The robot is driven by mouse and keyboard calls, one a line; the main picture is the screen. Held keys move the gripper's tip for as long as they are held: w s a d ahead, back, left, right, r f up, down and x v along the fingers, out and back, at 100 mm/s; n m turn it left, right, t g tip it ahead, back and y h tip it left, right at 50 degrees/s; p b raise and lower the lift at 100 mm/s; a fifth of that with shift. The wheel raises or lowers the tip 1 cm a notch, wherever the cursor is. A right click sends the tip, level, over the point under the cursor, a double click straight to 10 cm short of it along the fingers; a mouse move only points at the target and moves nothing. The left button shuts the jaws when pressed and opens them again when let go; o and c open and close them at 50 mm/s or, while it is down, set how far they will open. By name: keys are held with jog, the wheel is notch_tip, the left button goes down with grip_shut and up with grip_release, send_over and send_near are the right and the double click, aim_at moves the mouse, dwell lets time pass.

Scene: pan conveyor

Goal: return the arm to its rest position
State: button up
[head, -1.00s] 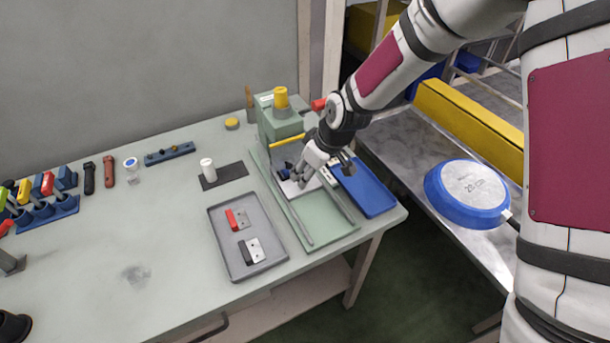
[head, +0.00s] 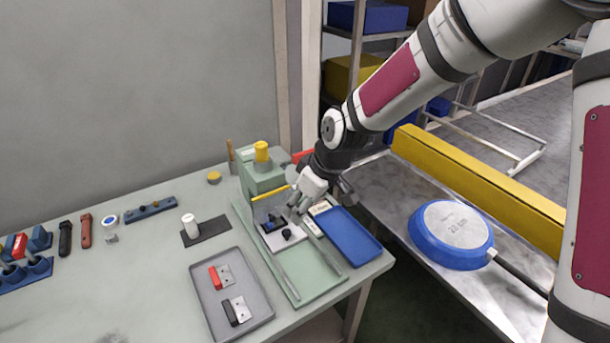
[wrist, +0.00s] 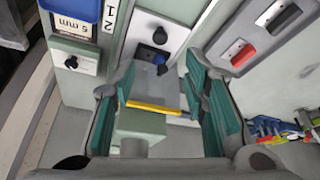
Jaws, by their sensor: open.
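My gripper (head: 300,204) is open and empty above the green fixture (head: 322,285) at the right end of the bench. In the wrist view the teal finger pads of my gripper (wrist: 163,108) stand wide apart. A white plate (head: 286,242) with a blue part and a black knob lies in the fixture, just below my fingertips. The plate also shows in the wrist view (wrist: 172,32), with a clear guard and a yellow bar (wrist: 156,107) nearer the fingers. My arm reaches in from the upper right, bent at the wrist.
A blue tray (head: 352,236) lies beside the fixture. A grey tray (head: 258,309) holds a red-handled and a black-handled piece. A green block with a yellow knob (head: 262,152) stands behind the fixture. A blue pan (head: 428,248) sits on the metal conveyor, beside a yellow rail (head: 480,190).

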jog(key=s+d+r+m+t+h, duration=0.1)
jog(key=s+d+r+m+h, duration=0.15)
jog(key=s+d+r, duration=0.35)
jog(key=s+d+r+m+t+h, duration=0.1)
jog(key=s+d+r+m, duration=0.25)
jog(key=d+r, duration=0.5)
jog(key=s+d+r+m, duration=0.2)
jog(key=s+d, duration=0.1)
jog(key=s, duration=0.5)
jog(key=s+d+r+m, duration=0.3)
jog(key=s+d, duration=0.1)
jog(key=s, duration=0.3)
jog(key=shift+s+d+t, duration=0.15)
jog(key=shift+s+t, duration=0.15)
jog(key=shift+s, duration=0.1)
